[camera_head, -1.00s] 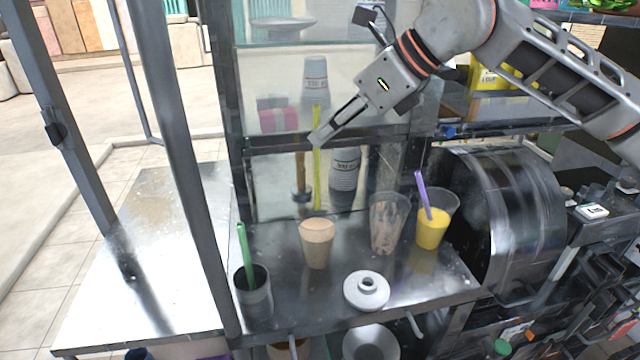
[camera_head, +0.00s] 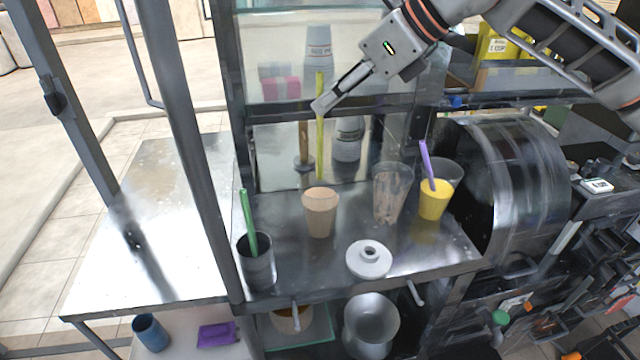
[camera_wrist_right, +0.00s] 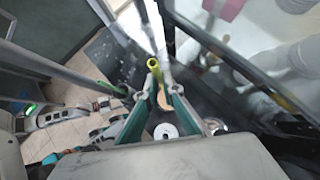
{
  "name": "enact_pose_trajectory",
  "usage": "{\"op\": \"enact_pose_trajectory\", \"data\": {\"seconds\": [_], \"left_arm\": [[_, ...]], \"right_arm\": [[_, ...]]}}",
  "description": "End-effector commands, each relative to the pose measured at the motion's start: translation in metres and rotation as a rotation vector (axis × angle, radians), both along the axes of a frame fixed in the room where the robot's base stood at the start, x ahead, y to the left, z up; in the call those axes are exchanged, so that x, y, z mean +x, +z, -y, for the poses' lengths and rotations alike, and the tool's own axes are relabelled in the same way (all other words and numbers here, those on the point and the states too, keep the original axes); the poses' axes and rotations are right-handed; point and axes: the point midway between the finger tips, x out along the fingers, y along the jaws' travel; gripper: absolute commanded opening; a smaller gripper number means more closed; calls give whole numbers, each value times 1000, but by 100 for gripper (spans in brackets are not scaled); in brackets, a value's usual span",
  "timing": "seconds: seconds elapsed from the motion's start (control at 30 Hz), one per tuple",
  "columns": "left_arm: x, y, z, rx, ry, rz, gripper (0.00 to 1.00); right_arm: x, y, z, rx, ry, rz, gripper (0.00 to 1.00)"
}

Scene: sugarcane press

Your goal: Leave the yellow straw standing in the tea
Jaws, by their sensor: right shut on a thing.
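My right gripper (camera_head: 322,106) is shut on the yellow straw (camera_head: 320,140) near its upper part. The straw hangs upright, and its top sticks up past the fingertips. Its lower end shows just above the rim of a tan cup (camera_head: 320,213), which looks like the tea. I cannot tell whether the straw is over the cup or behind it. In the right wrist view the straw (camera_wrist_right: 154,64) shows between the fingers, with the tan cup (camera_wrist_right: 163,100) partly hidden below. My left gripper is not in view.
A clear cup with brown streaks (camera_head: 388,197) and a yellow drink (camera_head: 434,203) with a purple straw stand right of the tan cup. A white lid (camera_head: 369,259) lies in front. A dark cup (camera_head: 257,270) holds a green straw. Glass panes and a metal post (camera_head: 190,150) stand close by.

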Motion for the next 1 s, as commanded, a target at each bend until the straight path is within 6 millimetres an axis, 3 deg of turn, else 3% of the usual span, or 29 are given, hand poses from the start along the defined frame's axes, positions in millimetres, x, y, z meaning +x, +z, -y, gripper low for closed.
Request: {"op": "enact_pose_trajectory", "data": {"seconds": [1.0], "left_arm": [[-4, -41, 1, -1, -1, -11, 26]], "right_arm": [[0, -49, 0, 0, 0, -2, 1]]}}
